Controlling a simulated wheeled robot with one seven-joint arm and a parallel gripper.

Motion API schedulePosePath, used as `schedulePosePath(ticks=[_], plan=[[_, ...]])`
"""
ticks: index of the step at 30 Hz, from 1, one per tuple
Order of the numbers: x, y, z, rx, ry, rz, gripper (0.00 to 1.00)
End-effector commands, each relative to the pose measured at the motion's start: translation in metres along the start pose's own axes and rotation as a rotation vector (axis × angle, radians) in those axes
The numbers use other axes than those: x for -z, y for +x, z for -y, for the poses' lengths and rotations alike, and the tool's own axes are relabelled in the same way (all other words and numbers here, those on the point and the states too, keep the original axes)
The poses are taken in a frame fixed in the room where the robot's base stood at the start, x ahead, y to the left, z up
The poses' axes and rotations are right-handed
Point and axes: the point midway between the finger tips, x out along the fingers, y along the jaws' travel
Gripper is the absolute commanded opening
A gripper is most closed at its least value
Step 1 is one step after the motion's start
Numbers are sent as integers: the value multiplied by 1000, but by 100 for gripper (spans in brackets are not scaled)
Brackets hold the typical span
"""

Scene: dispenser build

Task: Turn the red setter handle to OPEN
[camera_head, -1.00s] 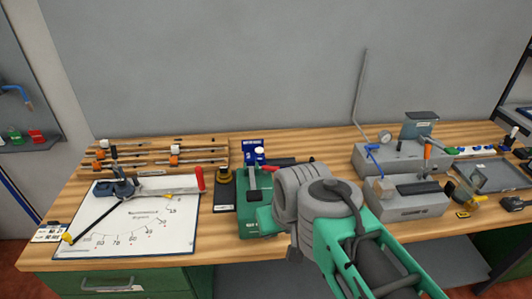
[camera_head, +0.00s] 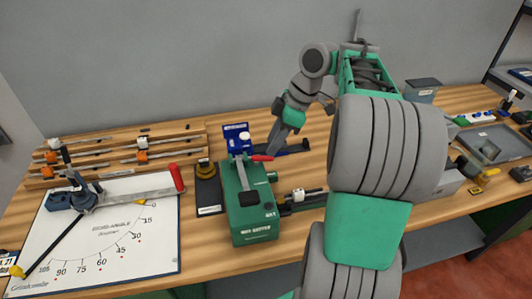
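The green setter box (camera_head: 252,222) stands on the wooden bench near the middle of the camera_head view. Its red handle (camera_head: 262,158) shows at the top, pointing right, at the end of a light metal lever (camera_head: 240,172). My gripper (camera_head: 272,148) comes down from the upper right, with its dark tip right by the red handle. I cannot tell whether it touches the handle. The fingers are too small and overlapped to tell whether they are open or shut. No OPEN mark is readable.
A white angle board (camera_head: 110,240) with a red-ended arm (camera_head: 177,178) lies at left. Wooden racks (camera_head: 120,155) stand behind it. A dark block with a yellow top (camera_head: 207,190) sits left of the setter. My arm hides much of the bench at right.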

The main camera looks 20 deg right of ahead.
Motion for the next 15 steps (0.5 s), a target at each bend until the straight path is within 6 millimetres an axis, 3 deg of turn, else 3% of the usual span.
schedulePosePath(ticks=[1,6,15], plan=[[0,15,1,3,-1,-1,36],[0,39,0,1,1,-1,36],[0,43,0,-1,5,0,36]])
